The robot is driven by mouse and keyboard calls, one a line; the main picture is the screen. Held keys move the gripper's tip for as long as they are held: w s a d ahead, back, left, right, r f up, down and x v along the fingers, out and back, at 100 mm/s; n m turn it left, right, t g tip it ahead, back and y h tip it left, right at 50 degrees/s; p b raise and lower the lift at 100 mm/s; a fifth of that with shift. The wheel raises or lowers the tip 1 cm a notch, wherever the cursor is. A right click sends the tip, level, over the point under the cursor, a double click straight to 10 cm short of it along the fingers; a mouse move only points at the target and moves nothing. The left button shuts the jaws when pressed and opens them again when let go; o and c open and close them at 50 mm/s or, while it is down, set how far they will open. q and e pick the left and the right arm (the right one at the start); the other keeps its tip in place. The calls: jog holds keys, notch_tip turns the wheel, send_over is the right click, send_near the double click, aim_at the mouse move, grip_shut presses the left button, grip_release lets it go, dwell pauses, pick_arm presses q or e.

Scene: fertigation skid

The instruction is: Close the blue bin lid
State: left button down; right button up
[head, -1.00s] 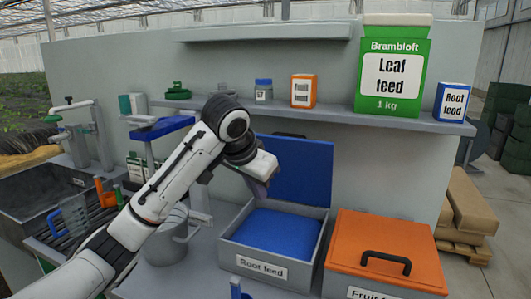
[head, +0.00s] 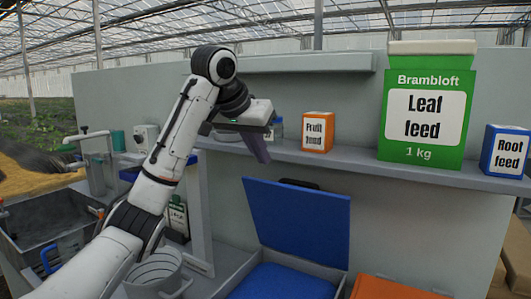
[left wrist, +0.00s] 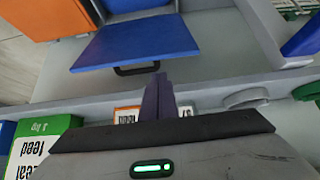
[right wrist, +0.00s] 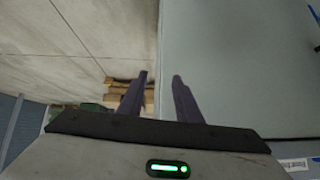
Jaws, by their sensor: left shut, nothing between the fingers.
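The blue bin lid (head: 298,222) stands open, tilted up at the back of its grey bin (head: 243,279), with a dark handle (head: 300,183) at its top edge. Blue contents (head: 285,285) show inside; the bin's front is cut off below. My left gripper (head: 262,158) is shut and empty, above the lid's upper left corner and near the shelf front. In the left wrist view the lid (left wrist: 138,40) and its handle (left wrist: 137,69) lie beyond the shut fingers (left wrist: 158,80), apart from them. My right gripper (right wrist: 160,77) is open and empty, seen only in the right wrist view.
A shelf (head: 350,155) runs behind the lid, holding an orange box (head: 318,132), a green Leaf feed pack (head: 427,105) and a blue-white box (head: 506,152). An orange lid (head: 385,289) is at the right. A grey pot (head: 155,275) stands left.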

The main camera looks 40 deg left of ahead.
pick_arm(q)
jog(key=x, duration=0.7)
jog(key=shift+f, duration=0.1)
jog(key=shift+w, duration=0.1)
jog(key=shift+f, duration=0.1)
